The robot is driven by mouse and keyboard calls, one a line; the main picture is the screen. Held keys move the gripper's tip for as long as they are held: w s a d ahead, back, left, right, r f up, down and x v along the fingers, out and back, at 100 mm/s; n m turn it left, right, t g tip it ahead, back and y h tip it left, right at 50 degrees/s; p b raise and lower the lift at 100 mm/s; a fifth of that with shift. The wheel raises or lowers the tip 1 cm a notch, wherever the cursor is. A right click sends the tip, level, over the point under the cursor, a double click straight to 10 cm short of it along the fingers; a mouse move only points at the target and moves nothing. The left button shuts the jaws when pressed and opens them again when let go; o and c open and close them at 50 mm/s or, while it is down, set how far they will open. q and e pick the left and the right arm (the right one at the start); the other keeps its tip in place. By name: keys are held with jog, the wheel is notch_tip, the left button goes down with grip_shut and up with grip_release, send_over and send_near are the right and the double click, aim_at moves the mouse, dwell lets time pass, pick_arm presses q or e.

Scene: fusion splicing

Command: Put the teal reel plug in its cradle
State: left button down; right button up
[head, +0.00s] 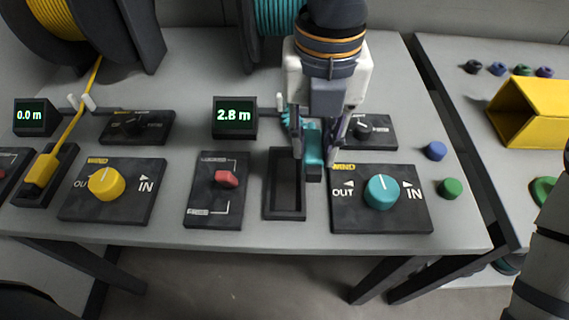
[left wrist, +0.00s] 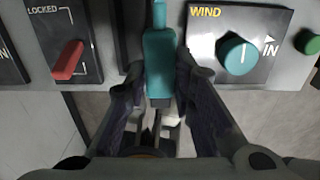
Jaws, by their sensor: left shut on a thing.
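The teal reel plug (head: 314,148) is between the fingers of my left gripper (head: 317,152), which is shut on it. The plug also shows in the left wrist view (left wrist: 159,62), lengthwise between the fingers. The cradle (head: 287,212) is a black open-topped tray, empty, just left of the plug in the head view. The plug appears beside the cradle's right wall; its exact height above the table cannot be told. The teal reel (head: 277,15) stands behind, partly hidden by my left arm. My right gripper is out of view.
A panel with a teal WIND knob (head: 382,192) is right of the plug. A red lock switch panel (head: 215,215) is left of the cradle. A display (head: 235,115) reads 2.8 m. A yellow plug (head: 41,170) sits in another cradle at far left.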

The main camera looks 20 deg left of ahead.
pick_arm(q)
jog(key=a+f, duration=0.1)
jog(key=f, duration=0.1)
jog(key=a+f, duration=0.1)
jog(key=f, duration=0.1)
jog(key=a+f, duration=0.2)
jog(key=shift+w+a+b, duration=0.1)
jog(key=shift+w+b, duration=0.25)
notch_tip(320, 180, down, 3)
jog(key=shift+r, duration=0.3)
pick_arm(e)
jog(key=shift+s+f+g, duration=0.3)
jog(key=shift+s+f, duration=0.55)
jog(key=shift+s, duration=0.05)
pick_arm(q)
jog(key=c, duration=1.4)
grip_release()
jog(key=shift+o, duration=0.2)
